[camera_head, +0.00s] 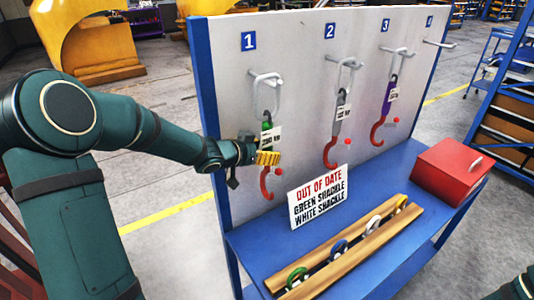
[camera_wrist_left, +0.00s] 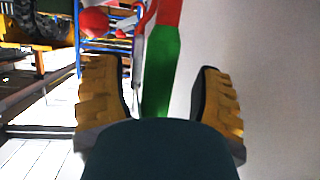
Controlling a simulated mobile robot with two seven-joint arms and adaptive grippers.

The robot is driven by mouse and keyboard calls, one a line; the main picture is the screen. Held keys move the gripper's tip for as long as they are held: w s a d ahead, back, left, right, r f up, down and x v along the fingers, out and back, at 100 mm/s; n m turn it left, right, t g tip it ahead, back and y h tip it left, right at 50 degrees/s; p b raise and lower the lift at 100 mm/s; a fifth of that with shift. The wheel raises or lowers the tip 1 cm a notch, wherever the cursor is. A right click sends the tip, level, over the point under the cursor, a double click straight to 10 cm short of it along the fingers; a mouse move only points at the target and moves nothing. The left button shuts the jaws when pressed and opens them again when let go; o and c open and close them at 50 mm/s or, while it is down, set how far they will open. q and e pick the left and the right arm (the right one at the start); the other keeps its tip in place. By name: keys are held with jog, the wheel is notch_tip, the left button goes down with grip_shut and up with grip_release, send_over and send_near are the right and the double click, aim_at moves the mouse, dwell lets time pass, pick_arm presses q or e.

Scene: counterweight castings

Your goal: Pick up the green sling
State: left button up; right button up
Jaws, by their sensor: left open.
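The green sling (camera_head: 266,126) hangs from the peg under sign 1 on the grey board, with a white tag and a red hook at its lower end. My left gripper (camera_head: 262,158) is at the sling, partly covering it below the tag. In the left wrist view the green band (camera_wrist_left: 161,72) with a red part shows between the two open yellow-padded fingers (camera_wrist_left: 162,100), with gaps on both sides. The gripper does not hold it. The palm hides the band's end nearest the camera. My right gripper is not clearly seen.
A grey sling (camera_head: 336,122) and a purple sling (camera_head: 388,98) hang under signs 2 and 3; peg 4 (camera_head: 438,43) is bare. An out-of-date sign (camera_head: 319,196), a wooden shackle rack (camera_head: 345,262) and a red box (camera_head: 452,172) stand on the blue bench (camera_head: 262,240).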

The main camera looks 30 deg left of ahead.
pick_arm(q)
jog(key=shift+w+d+f, duration=0.25)
jog(key=shift+w, duration=0.35)
jog(key=shift+s, duration=0.1)
grip_shut()
jog(key=shift+r, duration=0.15)
